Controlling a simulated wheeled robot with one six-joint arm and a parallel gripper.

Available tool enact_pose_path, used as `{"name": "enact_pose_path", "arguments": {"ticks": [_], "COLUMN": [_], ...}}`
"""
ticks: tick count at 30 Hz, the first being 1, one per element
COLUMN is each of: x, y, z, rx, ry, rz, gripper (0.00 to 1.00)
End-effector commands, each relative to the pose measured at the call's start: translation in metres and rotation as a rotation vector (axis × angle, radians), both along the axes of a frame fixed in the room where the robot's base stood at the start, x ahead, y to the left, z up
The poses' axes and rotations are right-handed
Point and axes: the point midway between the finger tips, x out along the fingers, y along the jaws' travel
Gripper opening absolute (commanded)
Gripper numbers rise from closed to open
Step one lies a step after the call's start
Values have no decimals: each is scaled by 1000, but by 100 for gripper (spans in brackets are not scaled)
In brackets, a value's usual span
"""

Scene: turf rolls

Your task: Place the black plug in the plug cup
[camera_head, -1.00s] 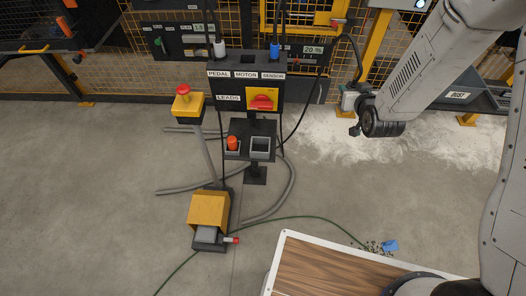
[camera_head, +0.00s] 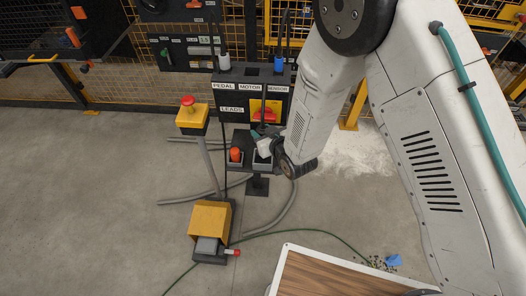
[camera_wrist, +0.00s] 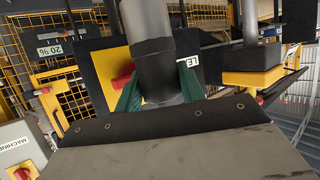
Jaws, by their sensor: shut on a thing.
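My gripper's two green fingers (camera_wrist: 158,88) are shut on the black plug (camera_wrist: 152,58), a dark cylinder with a lighter grey part, in the wrist view. In the head view my gripper (camera_head: 260,142) is over the right-hand square cup (camera_head: 262,168) on the stand's small shelf. My wrist and fingers partly cover that cup, and the plug cannot be made out there. Whether the plug touches the cup cannot be told. A red plug (camera_head: 236,154) stands in the left-hand cup.
Behind the shelf is a black panel (camera_head: 233,98) with PEDAL, MOTOR, SENSOR and LEADS labels and a red switch (camera_head: 265,115). White and blue connectors stand on top. A yellow emergency-stop post (camera_head: 192,118) is at left, and a yellow pedal box (camera_head: 210,218) is below.

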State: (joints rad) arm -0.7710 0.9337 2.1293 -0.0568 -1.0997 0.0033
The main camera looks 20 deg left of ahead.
Motion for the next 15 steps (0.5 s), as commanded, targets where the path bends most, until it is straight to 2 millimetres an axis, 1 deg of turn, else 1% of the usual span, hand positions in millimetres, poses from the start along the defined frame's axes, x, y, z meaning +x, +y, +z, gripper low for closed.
{"name": "enact_pose_path", "arguments": {"ticks": [1,4,6,11,15], "x": [0,0,0,0,0], "y": [-1,-1,0,0,-1], "z": [-16,-37,-47,-59,-80], "rx": [-3,-2,-2,0,-2], "ry": [3,1,1,-1,1], "rz": [0,-1,-1,-1,-1], "gripper": [14,14,14,14,14]}}
